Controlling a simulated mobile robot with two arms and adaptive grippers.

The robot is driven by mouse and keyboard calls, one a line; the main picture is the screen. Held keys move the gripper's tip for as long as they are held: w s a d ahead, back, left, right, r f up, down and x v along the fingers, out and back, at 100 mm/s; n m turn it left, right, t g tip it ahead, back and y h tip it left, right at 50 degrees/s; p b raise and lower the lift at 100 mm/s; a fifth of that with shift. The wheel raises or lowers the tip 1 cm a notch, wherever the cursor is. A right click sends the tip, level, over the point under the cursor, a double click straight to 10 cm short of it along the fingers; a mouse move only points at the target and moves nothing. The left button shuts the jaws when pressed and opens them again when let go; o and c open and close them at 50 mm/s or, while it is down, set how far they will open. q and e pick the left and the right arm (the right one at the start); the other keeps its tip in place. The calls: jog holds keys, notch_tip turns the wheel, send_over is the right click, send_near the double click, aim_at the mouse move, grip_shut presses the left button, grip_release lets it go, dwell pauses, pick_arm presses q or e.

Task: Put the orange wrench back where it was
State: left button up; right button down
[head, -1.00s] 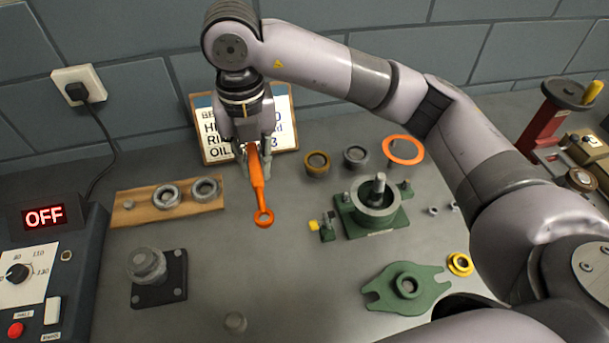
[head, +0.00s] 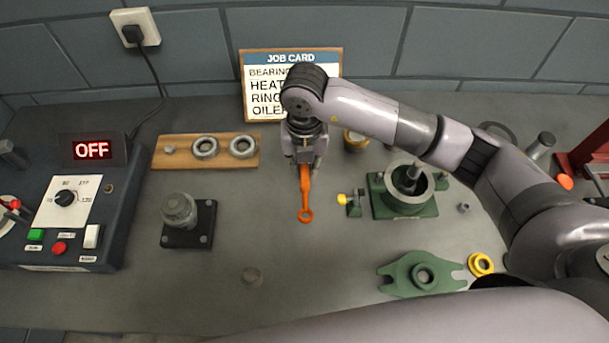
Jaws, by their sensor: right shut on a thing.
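The orange wrench (head: 305,201) is in my right gripper (head: 305,164), ring end toward the front of the bench. The jaws are shut on its far end. The gripper points down, in front of the job card (head: 262,88). The wrench is low over the grey bench; I cannot tell whether it touches the surface. My left gripper is not in view.
A wooden board (head: 220,163) with rings lies to the left, a black-based fitting (head: 186,222) nearer. A green vice-like fixture (head: 403,208) stands to the right, and a green flange (head: 420,278) in front of it. The control box (head: 70,215) reads OFF. The front middle is mostly clear.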

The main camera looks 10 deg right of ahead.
notch_tip(320, 180, down, 4)
jog(key=shift+f+p, duration=0.2)
jog(key=shift+p, duration=0.15)
jog(key=c, duration=2)
grip_release()
jog(key=shift+f, duration=0.2)
jog(key=o, duration=0.5)
jog(key=shift+c, duration=0.2)
jog(key=shift+r, duration=0.1)
